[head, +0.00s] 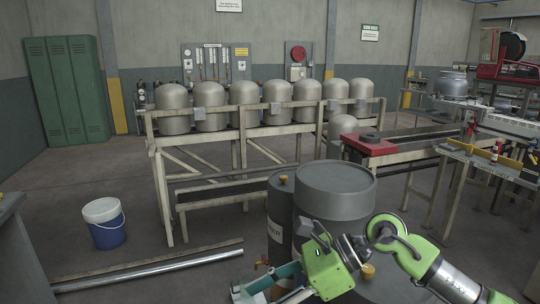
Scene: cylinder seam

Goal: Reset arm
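My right arm, green and grey, comes in from the lower right. Its green wrist (330,272) is in front of the dark grey drums at the bottom centre. Beyond the wrist, teal and grey parts that look like my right gripper (268,286) point to the lower left. They are partly cut off by the bottom edge, and I cannot tell whether the fingers are apart or hold anything. My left arm and gripper are not in view.
A large grey drum (335,190) and a narrower one (281,215) stand close behind my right arm. Several metal cylinders (210,103) sit on a rack. A bucket (104,222) and a pipe (150,272) are on the floor at left. Workbenches (490,165) stand at right.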

